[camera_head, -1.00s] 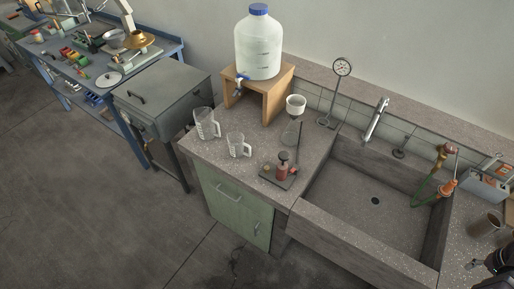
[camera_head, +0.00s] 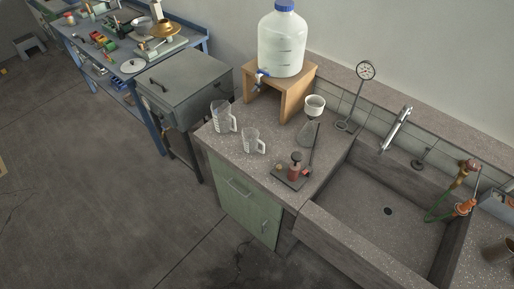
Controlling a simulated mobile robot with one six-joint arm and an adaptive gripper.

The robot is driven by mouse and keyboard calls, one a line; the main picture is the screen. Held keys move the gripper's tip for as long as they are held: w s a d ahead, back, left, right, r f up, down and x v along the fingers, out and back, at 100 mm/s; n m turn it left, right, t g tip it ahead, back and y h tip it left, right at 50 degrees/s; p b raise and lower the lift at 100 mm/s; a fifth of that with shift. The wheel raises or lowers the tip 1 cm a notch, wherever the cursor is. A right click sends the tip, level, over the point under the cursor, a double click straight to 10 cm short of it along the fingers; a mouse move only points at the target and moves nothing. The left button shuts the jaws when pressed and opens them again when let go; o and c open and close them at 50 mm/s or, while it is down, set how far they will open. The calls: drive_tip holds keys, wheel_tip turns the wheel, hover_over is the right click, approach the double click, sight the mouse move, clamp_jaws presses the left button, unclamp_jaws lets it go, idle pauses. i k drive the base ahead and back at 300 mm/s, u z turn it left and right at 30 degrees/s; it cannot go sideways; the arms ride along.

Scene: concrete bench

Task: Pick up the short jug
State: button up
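Two clear measuring jugs with handles stand upright on the speckled concrete bench (camera_head: 218,149), left of the sink. The short jug (camera_head: 249,142) is the nearer and smaller one, with its handle to the right. The taller jug (camera_head: 221,117) stands just behind it to the left, a small gap apart. Nothing hides the short jug. My gripper is not in view.
Behind is a wooden stand (camera_head: 292,97) under a large water bottle (camera_head: 282,45). The sink (camera_head: 380,208) lies to the right; a grey metal cabinet (camera_head: 185,80) is left.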

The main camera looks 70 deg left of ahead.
sight(251, 136)
drive_tip(key=z, duration=0.15)
drive_tip(key=k, duration=1.95)
drive_tip(key=u, duration=1.25)
drive_tip(key=i, duration=0.85)
drive_tip(key=u, duration=0.05)
